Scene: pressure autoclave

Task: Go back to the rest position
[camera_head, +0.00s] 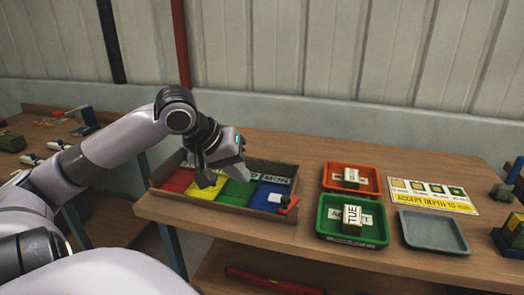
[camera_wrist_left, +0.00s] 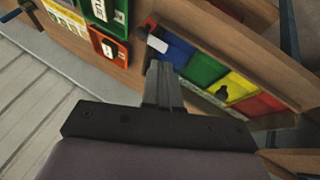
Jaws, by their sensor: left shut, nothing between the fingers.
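My left arm comes in from the left in the head view, and its gripper (camera_head: 205,180) hangs over the colored sorting tray (camera_head: 228,209). The gripper is shut and empty. In the left wrist view its fingers (camera_wrist_left: 162,84) are together, with the tray's colored sections (camera_wrist_left: 205,68) beyond them. I cannot tell the exact height of the fingertips above the tray. My right gripper is not in either view.
On the wooden table (camera_head: 300,152), right of the colored tray, are a red-orange tray (camera_head: 329,186) and a green tray (camera_head: 325,229), each with a block, a grey tray (camera_head: 432,246) and a yellow-white card (camera_head: 433,203). Another table (camera_head: 38,122) stands left.

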